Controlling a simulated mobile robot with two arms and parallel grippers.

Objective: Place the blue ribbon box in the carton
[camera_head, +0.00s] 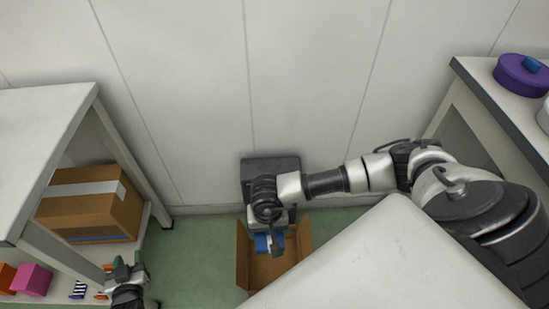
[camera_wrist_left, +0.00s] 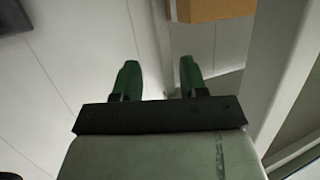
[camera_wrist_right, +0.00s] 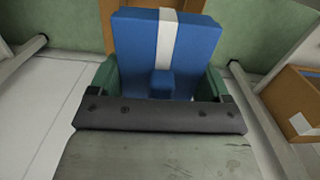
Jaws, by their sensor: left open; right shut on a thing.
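The blue ribbon box (camera_wrist_right: 190,45) has a white ribbon and fills much of the right wrist view. My right gripper (camera_wrist_right: 160,80) is shut on it, with a green finger on each side. In the head view a small part of the blue box (camera_head: 262,243) shows below my right gripper (camera_head: 270,240), over the back part of the open carton (camera_head: 242,262). The carton stands on the green floor; how deep the box hangs cannot be told. My left gripper (camera_head: 124,262) is open and empty at the lower left; its fingers also show in the left wrist view (camera_wrist_left: 157,80).
A shelf unit (camera_head: 45,115) at the left holds a taped cardboard box (camera_head: 85,212) and, lower down, a pink box (camera_head: 33,280). A white table (camera_head: 375,265) is at front right. A side table at far right bears a purple round box (camera_head: 522,78).

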